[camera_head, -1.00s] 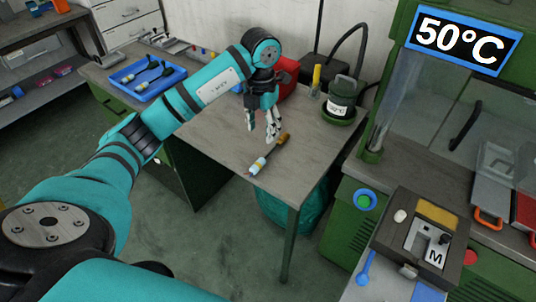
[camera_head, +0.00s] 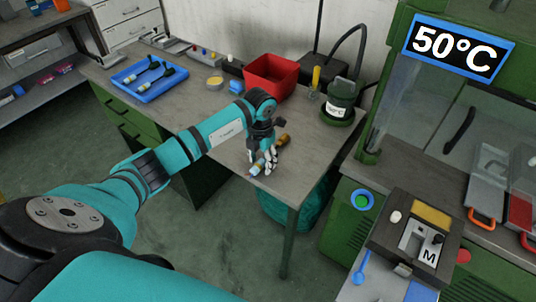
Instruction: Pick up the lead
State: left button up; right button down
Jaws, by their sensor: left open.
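The lead (camera_head: 284,140) lies on the grey workbench near its front right corner. It has a brown-orange far end and a pale end with some blue at the near side. My left gripper (camera_head: 264,164) is low over the lead, with its open fingers around or just beside its middle. The fingers hide the middle of the lead, and I cannot tell whether they touch it. My right gripper is not in view.
A blue tray (camera_head: 128,83) with dark, pale-tipped pieces lies at the bench's back left. A red bin (camera_head: 270,78) and a dark green pot (camera_head: 338,108) stand at the back. A press with a block marked M (camera_head: 431,255) is at right. The bench's left middle is clear.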

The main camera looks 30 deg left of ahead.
pick_arm(q)
grip_shut()
dwell(0.3)
